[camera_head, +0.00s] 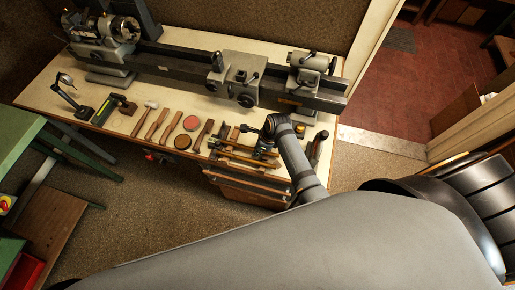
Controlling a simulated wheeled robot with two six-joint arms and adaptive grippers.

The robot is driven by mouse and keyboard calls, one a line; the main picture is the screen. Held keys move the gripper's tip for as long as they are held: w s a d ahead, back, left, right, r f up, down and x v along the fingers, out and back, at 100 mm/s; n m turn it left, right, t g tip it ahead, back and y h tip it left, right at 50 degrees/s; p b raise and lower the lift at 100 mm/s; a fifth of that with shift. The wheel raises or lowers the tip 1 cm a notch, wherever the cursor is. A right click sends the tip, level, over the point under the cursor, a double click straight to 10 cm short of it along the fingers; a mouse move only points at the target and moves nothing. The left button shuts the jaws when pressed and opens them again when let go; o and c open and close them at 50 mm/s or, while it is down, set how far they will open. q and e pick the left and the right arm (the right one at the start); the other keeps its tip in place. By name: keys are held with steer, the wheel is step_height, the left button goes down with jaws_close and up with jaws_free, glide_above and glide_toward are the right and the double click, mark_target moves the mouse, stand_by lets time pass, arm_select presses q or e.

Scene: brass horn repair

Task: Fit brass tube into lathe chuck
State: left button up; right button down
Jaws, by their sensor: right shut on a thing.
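The lathe chuck (119,28) is on the headstock at the left end of the lathe, at the back of the bench. My right gripper (262,147) is low over the front edge of the bench, far to the right of the chuck. It is shut on a thin brass tube (236,153) that lies roughly level across the picture. The arm hides part of the tube and the fingertips. My left gripper is not in view.
The lathe bed (180,66) runs along the back, with the carriage (236,78) midway and the tailstock (308,68) at the right.

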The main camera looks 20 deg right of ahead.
steer(key=shift+w, duration=0.1)
steer(key=shift+r+p, duration=0.95)
steer(key=shift+r, duration=1.8)
